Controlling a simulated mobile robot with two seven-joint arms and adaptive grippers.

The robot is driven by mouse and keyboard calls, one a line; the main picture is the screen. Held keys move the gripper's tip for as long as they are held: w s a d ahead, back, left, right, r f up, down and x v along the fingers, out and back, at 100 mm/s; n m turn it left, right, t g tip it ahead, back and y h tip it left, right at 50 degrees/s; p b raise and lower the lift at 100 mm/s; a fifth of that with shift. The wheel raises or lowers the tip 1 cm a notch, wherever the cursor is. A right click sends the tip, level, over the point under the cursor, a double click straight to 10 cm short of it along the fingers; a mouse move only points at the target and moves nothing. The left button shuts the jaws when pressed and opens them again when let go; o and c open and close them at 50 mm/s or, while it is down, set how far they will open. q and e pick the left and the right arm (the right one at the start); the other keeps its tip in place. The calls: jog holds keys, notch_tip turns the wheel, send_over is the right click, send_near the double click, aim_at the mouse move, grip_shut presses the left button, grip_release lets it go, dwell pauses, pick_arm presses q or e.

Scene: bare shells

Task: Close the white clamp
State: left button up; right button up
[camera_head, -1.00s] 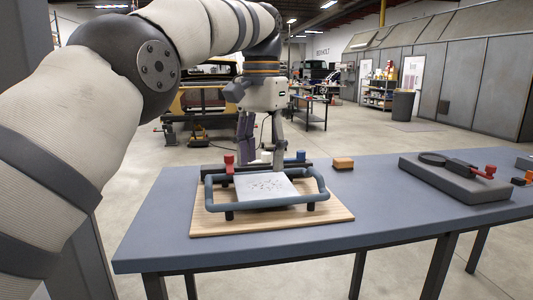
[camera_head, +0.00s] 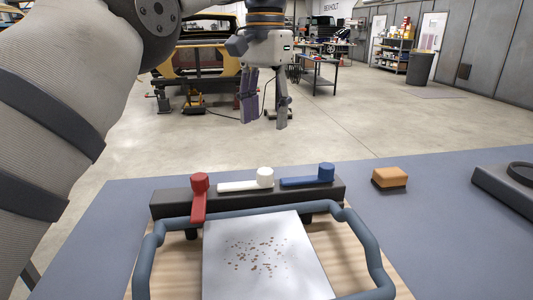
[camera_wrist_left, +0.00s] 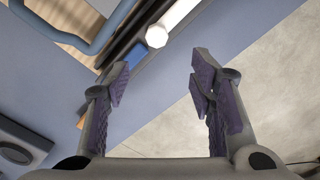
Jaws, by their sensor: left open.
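The white clamp (camera_head: 236,186) is on a dark bar behind the metal sheet. Its round knob is at the right end and its lever lies leftward along the bar. It also shows at the top of the left wrist view (camera_wrist_left: 157,36), ahead of the fingers. The red clamp (camera_head: 199,197) has its lever turned toward the sheet. The blue clamp (camera_head: 305,181) has its lever lying along the bar; a corner of it shows in the left wrist view (camera_wrist_left: 135,53). My left gripper (camera_head: 264,109) is open and empty, above and apart from the clamps. My right gripper is out of view.
The speckled metal sheet (camera_head: 265,258) lies inside a blue-grey tubular frame (camera_head: 145,262) on a wooden board (camera_head: 350,270). An orange-brown block (camera_head: 390,178) and a dark grey tray (camera_head: 510,187) are to the right. The blue-grey tabletop (camera_head: 440,230) between them is clear.

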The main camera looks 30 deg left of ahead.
aim_at(265, 171)
pick_arm(q)
jog(key=f, duration=0.3)
jog(key=f+p, duration=0.1)
jog(key=f, duration=0.3)
jog(key=s+f, duration=0.1)
jog(key=f, duration=0.2)
jog(key=shift+d+f, duration=0.25)
jog(key=shift+f, duration=0.6)
grip_shut()
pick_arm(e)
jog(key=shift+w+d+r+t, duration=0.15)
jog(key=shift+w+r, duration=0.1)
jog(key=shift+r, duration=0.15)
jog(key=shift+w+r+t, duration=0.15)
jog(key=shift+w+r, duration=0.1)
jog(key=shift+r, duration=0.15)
